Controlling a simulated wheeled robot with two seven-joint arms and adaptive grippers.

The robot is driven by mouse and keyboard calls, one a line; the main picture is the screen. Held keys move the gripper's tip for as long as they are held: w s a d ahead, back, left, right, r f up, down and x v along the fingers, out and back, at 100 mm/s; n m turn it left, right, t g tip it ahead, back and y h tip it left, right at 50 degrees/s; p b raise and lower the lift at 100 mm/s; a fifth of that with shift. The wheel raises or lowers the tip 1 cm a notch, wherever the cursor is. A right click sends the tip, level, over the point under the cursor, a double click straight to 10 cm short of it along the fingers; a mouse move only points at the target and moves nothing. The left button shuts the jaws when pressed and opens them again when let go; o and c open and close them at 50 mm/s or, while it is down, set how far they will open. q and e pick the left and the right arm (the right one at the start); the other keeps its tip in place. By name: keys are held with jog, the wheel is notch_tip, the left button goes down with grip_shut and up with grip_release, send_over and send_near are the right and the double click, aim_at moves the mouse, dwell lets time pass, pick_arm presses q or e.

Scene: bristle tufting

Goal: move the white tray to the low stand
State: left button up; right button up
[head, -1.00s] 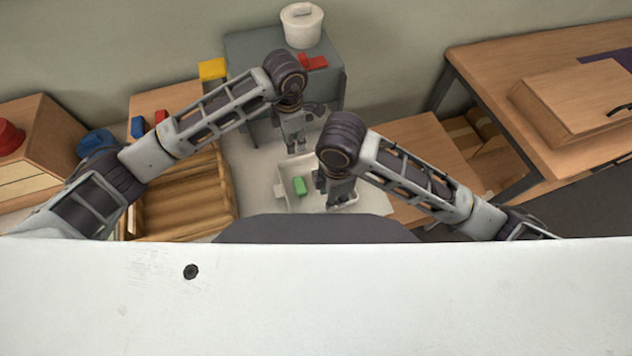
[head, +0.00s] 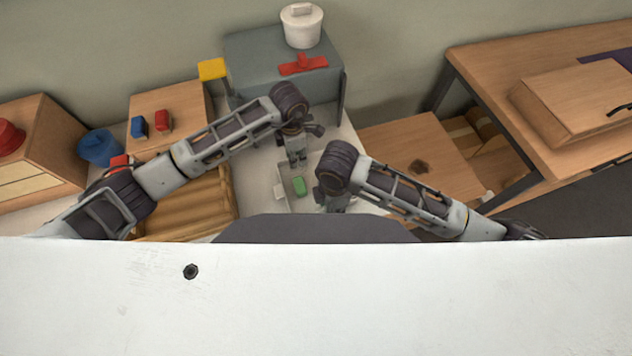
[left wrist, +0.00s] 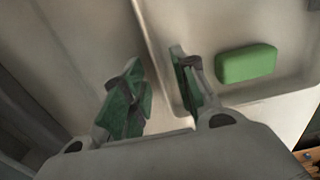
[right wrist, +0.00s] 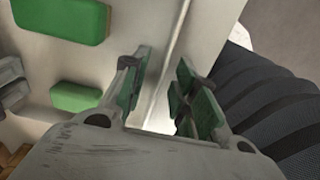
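The white tray (head: 285,177) lies on the pale surface in front of me, with a green block (head: 299,186) in it. My left gripper (head: 298,162) is at the tray's far side. In the left wrist view its open fingers stand either side of the tray's wall (left wrist: 152,45), with the green block (left wrist: 246,63) to the right. My right gripper (head: 334,205) is at the tray's right side, partly hidden by its arm. In the right wrist view its fingers are open around the tray's edge (right wrist: 177,50). A low wooden stand (head: 395,140) is right of the tray.
A grey stand (head: 255,55) holds a white lidded pot (head: 302,28) and a red piece (head: 303,65). A wooden box with blue and red pieces (head: 165,121) and a blue pot (head: 99,148) are left. A taller wooden table (head: 480,60) stands right. A slatted wooden rack (head: 190,205) is near left.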

pick_arm(q)
grip_shut()
pick_arm(e)
grip_shut()
pick_arm(q)
jog(key=shift+r, duration=0.3)
pick_arm(e)
jog(key=shift+r, duration=0.3)
